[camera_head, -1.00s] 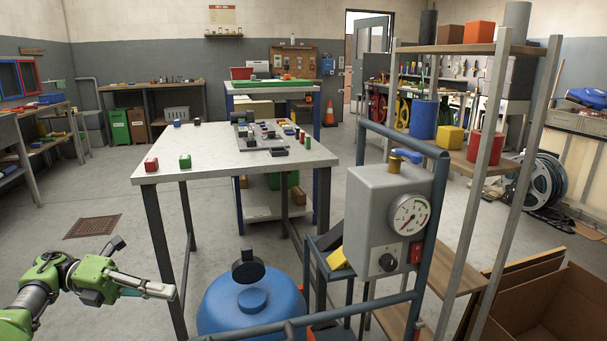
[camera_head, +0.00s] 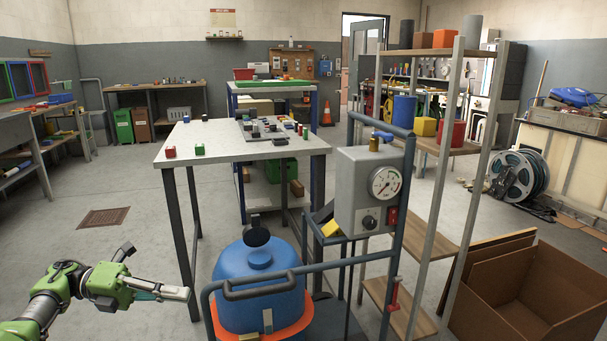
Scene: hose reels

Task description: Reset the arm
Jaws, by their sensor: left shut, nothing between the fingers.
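My left arm is green and grey and comes in from the lower left. My left gripper (camera_head: 176,292) is shut and empty, held out over the floor, pointing right. It is apart from the table and from the blue tank to its right. My right gripper is not in view.
A blue tank (camera_head: 262,290) with an orange base stands on a cart with a gauge box (camera_head: 362,190). A white-topped table (camera_head: 215,152) carries small blocks. A shelf rack (camera_head: 436,230) and a cardboard box (camera_head: 530,290) stand right. Floor around the drain grate (camera_head: 103,217) is clear.

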